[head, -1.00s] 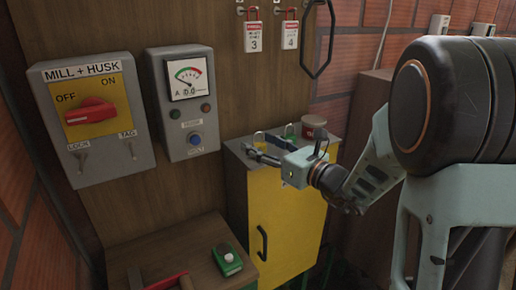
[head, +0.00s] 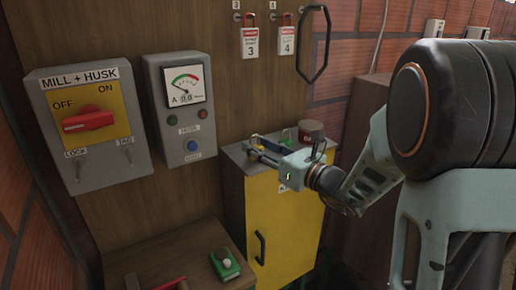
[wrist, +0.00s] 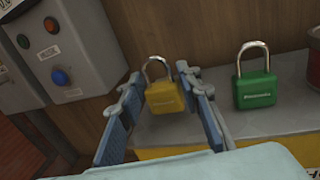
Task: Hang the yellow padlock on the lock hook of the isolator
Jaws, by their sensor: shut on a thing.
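The yellow padlock (wrist: 163,98) stands upright on the grey cabinet top, its shackle up, between the blue-padded fingers of my gripper (wrist: 159,84). My gripper is shut on it. In the head view my gripper (head: 262,150) reaches in over the cabinet top from the right, and the padlock is mostly hidden. The isolator (head: 45,120) is the grey "MILL + HUSK" box on the wall at left, with a red handle (head: 88,121) lying sideways near OFF. Its lock hook (head: 78,170) sits under the LOCK label and looks empty.
A green padlock (wrist: 256,90) stands right of the yellow one on the cabinet top, near a red tin (head: 310,131). A grey meter box (head: 192,145) hangs between isolator and cabinet (head: 275,225). A wooden bench (head: 165,250) with a green button box (head: 225,263) stands below.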

